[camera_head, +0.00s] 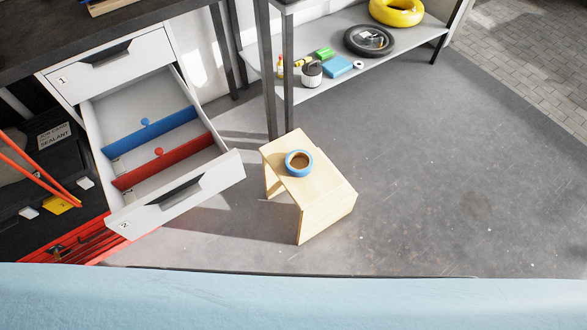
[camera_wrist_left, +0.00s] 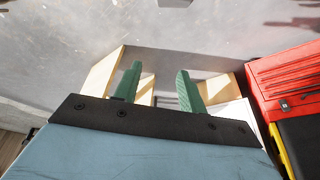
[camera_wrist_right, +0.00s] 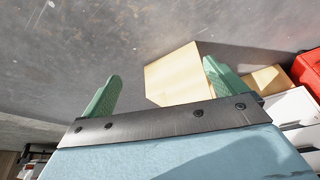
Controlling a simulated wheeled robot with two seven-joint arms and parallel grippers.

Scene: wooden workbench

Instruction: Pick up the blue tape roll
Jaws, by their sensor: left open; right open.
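The blue tape roll (camera_head: 299,163) lies flat on top of a small light-wood stool (camera_head: 320,193) in the head view. Its brown core shows, with the hole facing up. My left gripper (camera_wrist_left: 157,85) is open with nothing between its green fingers; parts of the wooden stool (camera_wrist_left: 103,72) show behind them in the left wrist view. My right gripper (camera_wrist_right: 160,80) is open and empty; a wooden panel of the stool (camera_wrist_right: 174,75) shows beyond its fingers. The tape roll is not seen in either wrist view. Neither gripper shows in the head view.
An open drawer (camera_head: 205,192) with blue and red dividers juts out left of the stool. A grey shelf (camera_head: 300,88) behind holds a yellow ring (camera_head: 397,11), a black tyre (camera_head: 369,40) and small items. A red toolbox (camera_wrist_left: 285,78) stands nearby. Floor at right is clear.

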